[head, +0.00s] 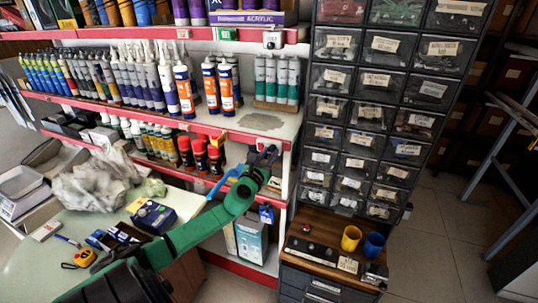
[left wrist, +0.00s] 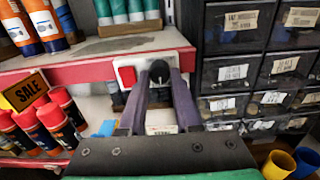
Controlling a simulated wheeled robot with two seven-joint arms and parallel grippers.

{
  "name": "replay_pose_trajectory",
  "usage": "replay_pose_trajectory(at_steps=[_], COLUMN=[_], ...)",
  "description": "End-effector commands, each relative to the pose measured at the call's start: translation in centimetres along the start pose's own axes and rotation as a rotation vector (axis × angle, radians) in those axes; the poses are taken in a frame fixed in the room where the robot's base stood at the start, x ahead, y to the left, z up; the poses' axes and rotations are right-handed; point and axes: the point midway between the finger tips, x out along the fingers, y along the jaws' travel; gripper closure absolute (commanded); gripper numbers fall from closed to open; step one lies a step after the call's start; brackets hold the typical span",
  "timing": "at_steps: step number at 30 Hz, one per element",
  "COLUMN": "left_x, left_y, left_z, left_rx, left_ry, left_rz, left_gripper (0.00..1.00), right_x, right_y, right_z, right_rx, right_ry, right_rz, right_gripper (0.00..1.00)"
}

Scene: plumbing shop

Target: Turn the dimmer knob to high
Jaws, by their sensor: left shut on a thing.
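The dimmer is a white plate (left wrist: 141,66) on the red shelf edge, with a red patch (left wrist: 128,76) on its left and a dark round knob (left wrist: 159,70) in front. My left gripper (left wrist: 159,80) reaches it from below in the left wrist view, its two fingers on either side of the knob and shut on it. In the head view my left gripper (head: 267,156) is at the front edge of the middle shelf, and it largely hides the dimmer. The knob's exact setting is hard to read. My right gripper is not in view.
Bottles and cartridges (head: 186,90) crowd the shelf to the left; red-capped cans (head: 215,156) stand below. A drawer cabinet (head: 370,95) rises close on the right, with yellow (head: 350,238) and blue cups (head: 374,245) on its lower top. Another white fitting (head: 272,40) is on the upper shelf edge.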

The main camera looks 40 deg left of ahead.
Motion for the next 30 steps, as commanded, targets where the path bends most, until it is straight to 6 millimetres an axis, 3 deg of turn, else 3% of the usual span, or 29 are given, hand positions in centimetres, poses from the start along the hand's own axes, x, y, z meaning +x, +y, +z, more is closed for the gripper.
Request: replay_pose_trajectory(at_steps=[1,2,3,12,17,23,30], left_x=[0.0,0.0,0.0,-0.1,-1.1,-4.7,-10.2], left_y=[0.0,0.0,0.0,0.0,0.0,-0.1,0.0], left_z=[0.0,0.0,0.1,0.0,-0.1,-0.4,-0.5], left_rx=[0.001,0.001,0.001,-0.001,-0.001,0.0,-0.004], left_ry=[-0.001,-0.001,-0.001,0.0,0.001,0.005,0.005], left_rz=[0.0,0.001,0.0,0.0,0.0,-0.003,0.0], left_gripper=[1.0,0.61,0.56,0.56,0.56,0.56,0.56], right_x=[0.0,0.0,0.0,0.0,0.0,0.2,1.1], right_y=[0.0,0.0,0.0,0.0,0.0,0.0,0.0], right_z=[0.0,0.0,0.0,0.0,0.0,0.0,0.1], right_rx=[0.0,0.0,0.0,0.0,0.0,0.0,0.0], right_ry=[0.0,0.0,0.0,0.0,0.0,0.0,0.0], right_rz=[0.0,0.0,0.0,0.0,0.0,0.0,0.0], right_gripper=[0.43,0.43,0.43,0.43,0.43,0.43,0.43])
